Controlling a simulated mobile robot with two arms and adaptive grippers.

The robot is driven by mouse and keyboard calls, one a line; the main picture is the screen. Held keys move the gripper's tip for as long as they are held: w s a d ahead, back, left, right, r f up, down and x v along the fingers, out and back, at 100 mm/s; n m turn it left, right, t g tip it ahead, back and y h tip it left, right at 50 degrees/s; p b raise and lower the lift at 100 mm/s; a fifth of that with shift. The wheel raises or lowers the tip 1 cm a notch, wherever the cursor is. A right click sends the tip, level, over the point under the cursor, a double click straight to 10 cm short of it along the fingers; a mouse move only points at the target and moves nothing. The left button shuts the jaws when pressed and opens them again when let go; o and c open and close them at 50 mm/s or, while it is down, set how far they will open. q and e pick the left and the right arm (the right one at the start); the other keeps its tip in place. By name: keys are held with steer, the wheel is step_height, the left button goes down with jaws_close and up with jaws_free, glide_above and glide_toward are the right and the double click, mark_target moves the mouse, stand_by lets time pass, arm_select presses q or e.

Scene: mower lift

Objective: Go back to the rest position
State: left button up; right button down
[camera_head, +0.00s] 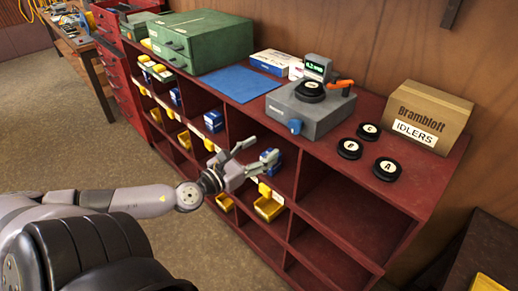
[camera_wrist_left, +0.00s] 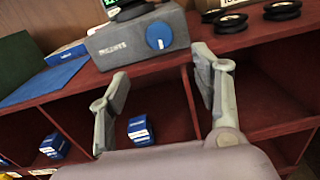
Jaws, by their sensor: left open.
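My left gripper (camera_head: 256,158) is open and empty in front of the red shelf unit (camera_head: 335,203), just below its top edge. Its two spread fingers (camera_wrist_left: 160,95) also show in the left wrist view. Behind it on the unit's top is a grey tester box (camera_head: 310,112) with a blue knob (camera_wrist_left: 158,36), a small green display (camera_head: 316,66) and an orange handle (camera_head: 340,84). A black disc (camera_head: 310,91) sits on the tester. My right gripper is not in view.
Several black pulleys (camera_head: 387,168) lie right of the tester, before a cardboard box marked IDLERS (camera_head: 427,115). A blue mat (camera_head: 237,83) and green drawer cabinet (camera_head: 200,40) are to the left. Yellow bins (camera_head: 268,206) and blue boxes fill some cubbies. The floor (camera_head: 60,150) in front is clear.

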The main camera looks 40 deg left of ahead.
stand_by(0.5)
